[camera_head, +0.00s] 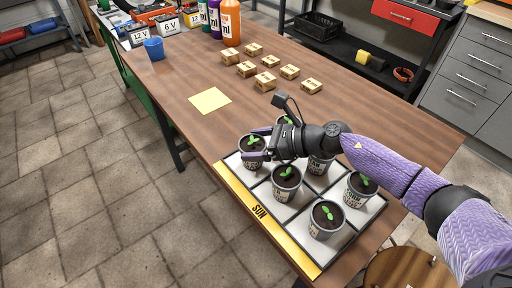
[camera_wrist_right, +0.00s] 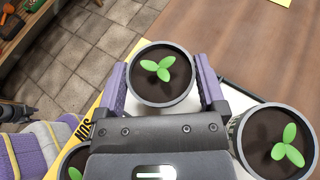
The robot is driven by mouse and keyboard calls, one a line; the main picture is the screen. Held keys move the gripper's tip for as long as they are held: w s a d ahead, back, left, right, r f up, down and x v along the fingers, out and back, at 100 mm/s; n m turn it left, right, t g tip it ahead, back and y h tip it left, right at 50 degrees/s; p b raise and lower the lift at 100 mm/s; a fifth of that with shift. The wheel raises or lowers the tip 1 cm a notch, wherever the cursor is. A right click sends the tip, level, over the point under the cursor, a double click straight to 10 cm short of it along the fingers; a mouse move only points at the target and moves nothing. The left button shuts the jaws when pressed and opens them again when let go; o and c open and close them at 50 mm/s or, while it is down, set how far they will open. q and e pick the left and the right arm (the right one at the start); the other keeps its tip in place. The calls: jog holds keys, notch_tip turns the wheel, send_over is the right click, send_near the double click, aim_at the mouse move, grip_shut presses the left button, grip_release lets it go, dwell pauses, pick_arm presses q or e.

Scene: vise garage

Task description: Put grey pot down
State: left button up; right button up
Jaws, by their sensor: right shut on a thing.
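The grey pot (camera_head: 252,153) with a green seedling is at the far left corner of the white tray (camera_head: 347,237). My right gripper (camera_head: 259,141) is shut on it. In the right wrist view the pot (camera_wrist_right: 162,88) sits upright between the two purple fingers (camera_wrist_right: 161,85). I cannot tell whether its base touches the tray. Several similar seedling pots stand in the other cells, one (camera_head: 286,184) close by and another (camera_head: 326,221) at the near end. My arm partly hides the pots behind it.
The tray has a yellow edge marked SUN (camera_head: 258,212) along the left table edge. Beyond it lie a yellow sheet (camera_head: 210,100) and several wooden blocks (camera_head: 265,81). The wooden table (camera_head: 335,100) is clear at right.

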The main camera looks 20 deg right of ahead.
pick_arm(q)
jog(key=shift+w+a, duration=0.15)
pick_arm(e)
jog(key=shift+r, duration=0.1)
jog(key=o, duration=0.9)
jog(key=shift+f, duration=0.25)
pick_arm(q)
jog(key=shift+w+a+f, duration=0.1)
jog(key=shift+w, duration=0.1)
pick_arm(e)
jog(key=shift+o, duration=0.7)
jog(key=shift+r, duration=0.1)
jog(key=shift+r, duration=0.25)
pick_arm(q)
jog(key=shift+d+r+p, duration=0.4)
jog(key=shift+r+p, duration=0.35)
pick_arm(e)
jog(key=v, duration=1.2)
jog(key=shift+s+f, duration=0.1)
jog(key=shift+f, duration=0.05)
